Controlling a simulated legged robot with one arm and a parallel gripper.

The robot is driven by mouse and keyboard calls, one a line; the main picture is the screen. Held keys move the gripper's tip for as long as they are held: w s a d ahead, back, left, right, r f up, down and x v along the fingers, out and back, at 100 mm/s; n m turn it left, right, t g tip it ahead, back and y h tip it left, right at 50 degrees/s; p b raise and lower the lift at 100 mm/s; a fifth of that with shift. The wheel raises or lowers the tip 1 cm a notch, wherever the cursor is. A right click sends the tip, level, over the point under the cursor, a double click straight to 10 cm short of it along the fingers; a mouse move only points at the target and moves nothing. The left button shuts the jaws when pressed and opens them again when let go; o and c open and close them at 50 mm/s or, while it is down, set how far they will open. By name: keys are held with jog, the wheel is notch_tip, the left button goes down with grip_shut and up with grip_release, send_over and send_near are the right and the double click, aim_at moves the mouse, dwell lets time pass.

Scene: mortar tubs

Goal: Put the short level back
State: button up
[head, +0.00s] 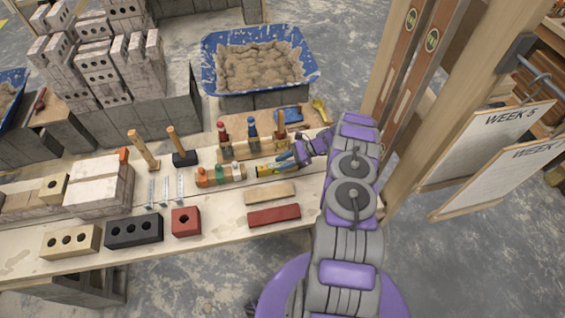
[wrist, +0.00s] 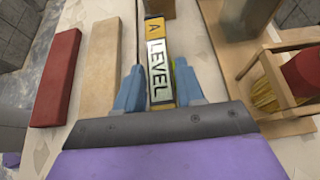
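The short level (head: 275,168) is yellow with a pale label reading "A LEVEL". In the wrist view the level (wrist: 157,55) runs lengthwise between the two blue fingers of my gripper (wrist: 159,88). One finger is close on each side of it, and I cannot tell whether they press on it. In the head view my gripper (head: 300,155) is at the level's right end, low over the bench. I cannot tell whether the level rests on the bench or is slightly raised.
A blue mortar tub (head: 212,80) stands behind. A wooden post (head: 425,120) rises at right.

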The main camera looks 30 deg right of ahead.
jog(key=o, duration=0.3)
jog(key=shift+a, duration=0.1)
jog(key=shift+o, duration=0.6)
jog(key=shift+a+r, duration=0.15)
jog(key=shift+a, duration=0.3)
jog(key=p+v, duration=0.1)
jog(key=v, duration=0.5)
jog(key=shift+d+r, duration=0.1)
jog(key=shift+d, duration=0.05)
jog(key=shift+s+d+r+p, duration=0.2)
jog(key=shift+d+r+p, duration=0.05)
jog(key=shift+d+p, duration=0.1)
